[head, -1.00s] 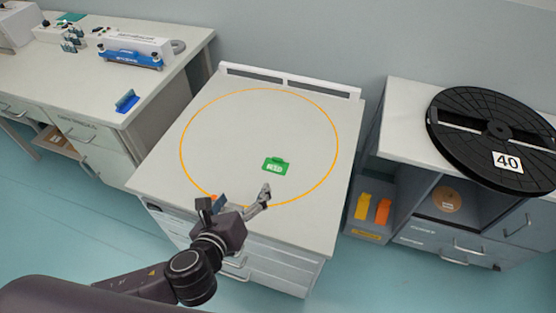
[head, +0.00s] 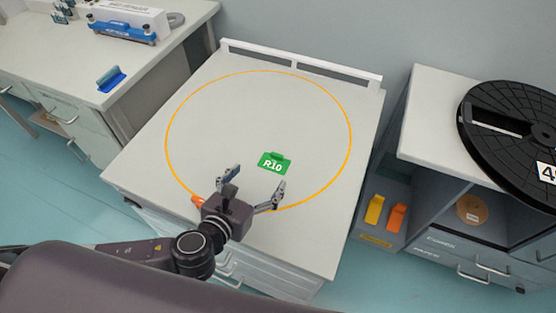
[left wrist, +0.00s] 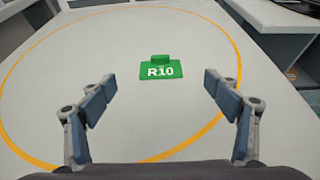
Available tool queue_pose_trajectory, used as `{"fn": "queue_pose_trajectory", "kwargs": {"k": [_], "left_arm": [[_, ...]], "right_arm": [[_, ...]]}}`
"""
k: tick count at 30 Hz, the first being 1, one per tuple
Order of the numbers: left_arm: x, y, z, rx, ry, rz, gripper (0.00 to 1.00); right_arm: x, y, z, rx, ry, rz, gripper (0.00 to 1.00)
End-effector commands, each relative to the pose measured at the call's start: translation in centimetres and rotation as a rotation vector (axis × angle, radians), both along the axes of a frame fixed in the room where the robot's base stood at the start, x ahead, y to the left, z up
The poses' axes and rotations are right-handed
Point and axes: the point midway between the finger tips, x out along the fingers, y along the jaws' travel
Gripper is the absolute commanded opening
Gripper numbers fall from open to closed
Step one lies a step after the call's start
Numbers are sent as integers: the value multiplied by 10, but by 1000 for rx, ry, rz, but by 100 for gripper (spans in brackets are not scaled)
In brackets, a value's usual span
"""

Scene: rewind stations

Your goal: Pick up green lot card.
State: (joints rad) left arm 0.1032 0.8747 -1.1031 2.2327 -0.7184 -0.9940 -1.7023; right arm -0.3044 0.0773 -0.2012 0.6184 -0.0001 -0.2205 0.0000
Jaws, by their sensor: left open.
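The green lot card (head: 275,163), marked R10, lies on the pale table top (head: 232,125) inside the orange ring. A small raised green tab stands at its far edge. My right gripper is not in view.
A white raised rail (head: 300,64) runs along the table's back edge. On the left bench are a blue card holder (head: 111,78) and a blue-and-white device (head: 128,22). On the right a large black reel (head: 515,130) rests on a cabinet. The ring's inside is otherwise clear.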

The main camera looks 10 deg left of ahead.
Motion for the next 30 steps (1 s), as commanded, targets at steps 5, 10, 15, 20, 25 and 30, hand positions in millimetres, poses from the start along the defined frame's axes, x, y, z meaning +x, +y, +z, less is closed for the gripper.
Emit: {"fn": "queue_pose_trajectory", "kwargs": {"k": [5,10,15,20,25,30], "left_arm": [[27,-6,-10,-2,-3,2,82],[46,-10,-19,-2,-1,1,82],[56,-11,-23,-1,0,2,82],[78,-16,-32,-1,-1,3,82],[98,-20,-42,-1,0,2,82],[105,-22,-45,-2,1,1,82]], "right_arm": [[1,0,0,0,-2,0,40],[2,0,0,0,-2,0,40],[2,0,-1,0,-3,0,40],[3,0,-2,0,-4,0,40],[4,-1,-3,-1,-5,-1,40],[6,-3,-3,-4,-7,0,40]]}}
